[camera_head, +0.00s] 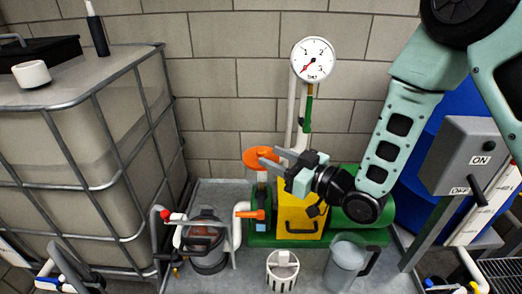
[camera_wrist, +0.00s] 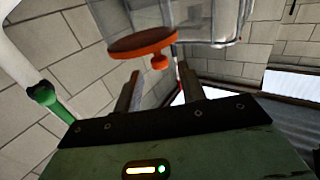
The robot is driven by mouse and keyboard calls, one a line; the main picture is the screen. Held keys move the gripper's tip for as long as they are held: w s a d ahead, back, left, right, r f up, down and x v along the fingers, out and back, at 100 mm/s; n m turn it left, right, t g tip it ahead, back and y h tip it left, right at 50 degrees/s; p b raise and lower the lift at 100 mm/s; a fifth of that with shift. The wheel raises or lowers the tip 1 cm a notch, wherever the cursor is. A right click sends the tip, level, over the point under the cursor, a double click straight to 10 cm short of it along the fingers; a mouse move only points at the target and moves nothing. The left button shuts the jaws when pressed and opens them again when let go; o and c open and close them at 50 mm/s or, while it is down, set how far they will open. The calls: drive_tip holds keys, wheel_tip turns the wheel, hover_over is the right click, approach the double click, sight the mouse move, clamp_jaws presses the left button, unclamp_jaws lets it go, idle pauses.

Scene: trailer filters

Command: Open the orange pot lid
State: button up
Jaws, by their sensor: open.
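The orange pot lid (camera_head: 259,155) is a flat round disc above a narrow clear pot (camera_head: 262,178) on the green pump unit. In the wrist view the lid (camera_wrist: 143,42) shows with a small orange knob (camera_wrist: 160,62) on one face. My gripper (camera_head: 270,156) is open, with its fingers reaching in from the right close to the lid. In the wrist view my two fingers (camera_wrist: 160,80) are spread apart, with the knob just beyond their tips and roughly between them. I see no clear contact with the lid.
A yellow housing (camera_head: 300,215) stands below my gripper. A pressure gauge (camera_head: 313,59) on a pipe rises behind it. A caged tank (camera_head: 90,150) stands at left. A grey switch box (camera_head: 468,155) is at right. A clear jug (camera_head: 345,265) and white basket (camera_head: 282,270) stand in front.

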sight(261, 150)
drive_tip(key=shift+p+x, duration=0.35)
drive_tip(key=shift+x, duration=2)
clamp_jaws()
drive_tip(key=shift+r, duration=0.1)
